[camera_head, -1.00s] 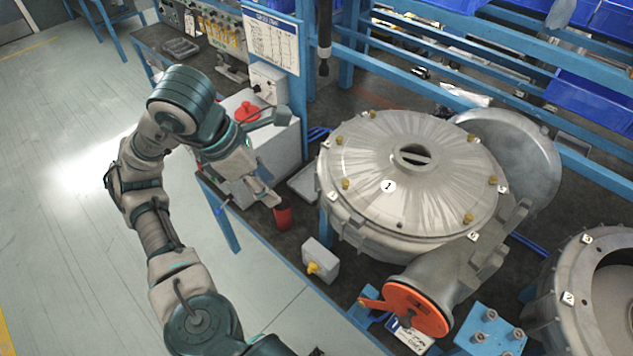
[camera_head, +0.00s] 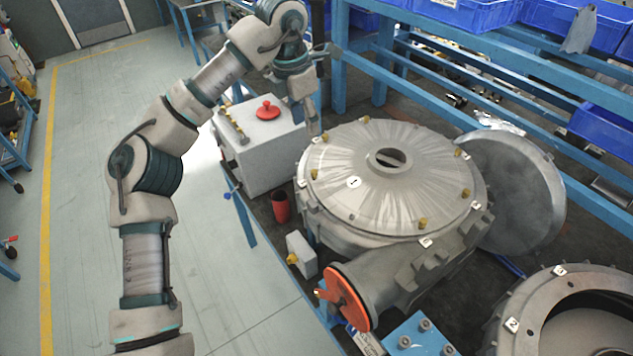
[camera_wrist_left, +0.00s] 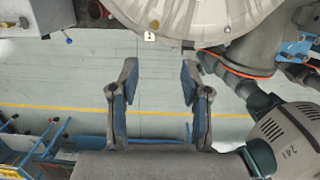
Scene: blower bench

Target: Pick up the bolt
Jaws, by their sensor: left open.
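Several brass bolts sit around the rim of the round grey blower cover (camera_head: 390,200). One bolt (camera_head: 325,136) is at the cover's far left rim, others are at the near rim (camera_head: 423,223) and right rim (camera_head: 465,193). My left gripper (camera_head: 312,126) hangs beside the cover's far left rim, near that bolt. In the left wrist view my left gripper (camera_wrist_left: 158,68) is open with nothing between its fingers. The cover's edge (camera_wrist_left: 185,20) lies beyond the fingertips, with a bolt (camera_wrist_left: 154,25) on it. My right gripper is not in view.
A white box with a red knob (camera_head: 267,110) stands left of the cover. A red cup (camera_head: 280,206) and a small grey box (camera_head: 301,253) are on the bench. An orange disc (camera_head: 349,298) covers the outlet. An open casing (camera_head: 530,310) is at lower right.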

